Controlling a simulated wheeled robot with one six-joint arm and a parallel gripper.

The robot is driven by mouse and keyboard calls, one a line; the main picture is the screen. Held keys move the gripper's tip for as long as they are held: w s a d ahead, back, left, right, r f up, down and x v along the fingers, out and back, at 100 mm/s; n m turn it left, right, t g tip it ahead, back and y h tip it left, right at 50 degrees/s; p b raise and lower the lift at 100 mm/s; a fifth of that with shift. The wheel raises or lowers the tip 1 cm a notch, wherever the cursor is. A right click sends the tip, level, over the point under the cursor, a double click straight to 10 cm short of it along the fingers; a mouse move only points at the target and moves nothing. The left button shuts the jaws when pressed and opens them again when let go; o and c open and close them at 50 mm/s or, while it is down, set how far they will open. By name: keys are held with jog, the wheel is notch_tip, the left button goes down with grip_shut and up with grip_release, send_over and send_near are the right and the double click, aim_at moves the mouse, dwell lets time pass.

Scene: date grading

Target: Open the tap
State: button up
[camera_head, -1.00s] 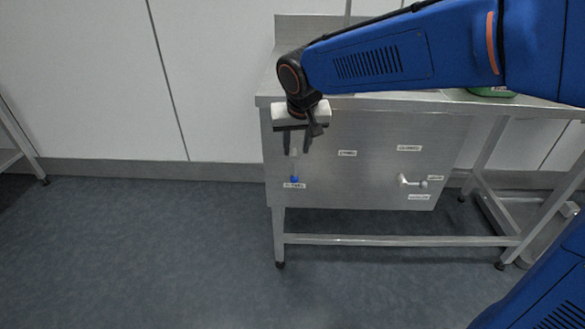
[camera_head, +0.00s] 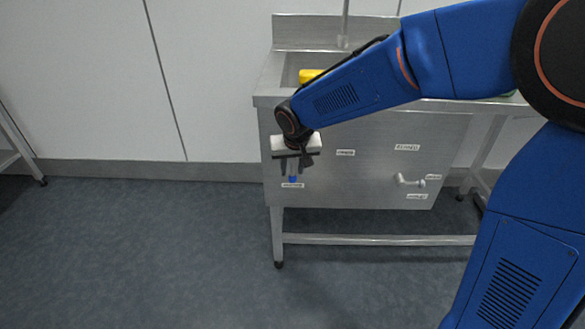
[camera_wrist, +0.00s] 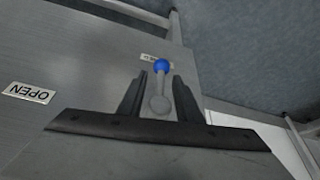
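A tap lever with a blue ball tip (camera_head: 293,179) hangs down on the left of the steel sink's front panel (camera_head: 375,180). In the wrist view its grey stem and blue ball (camera_wrist: 161,65) show. My gripper (camera_head: 290,171) is at this lever, pointing down. In the wrist view my gripper's two fingers (camera_wrist: 159,79) are open on either side of the stem, with gaps, and the ball sits just past the fingertips. An OPEN label (camera_wrist: 30,93) is to the left in the wrist view. A label (camera_head: 292,185) beside the ball is partly hidden.
A second, pale lever (camera_head: 410,182) points right on the panel's right side, with several labels around it. A yellow object (camera_head: 310,75) lies in the sink basin. The floor (camera_head: 150,250) in front and to the left is clear.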

jog(key=shift+c, duration=0.4)
grip_shut()
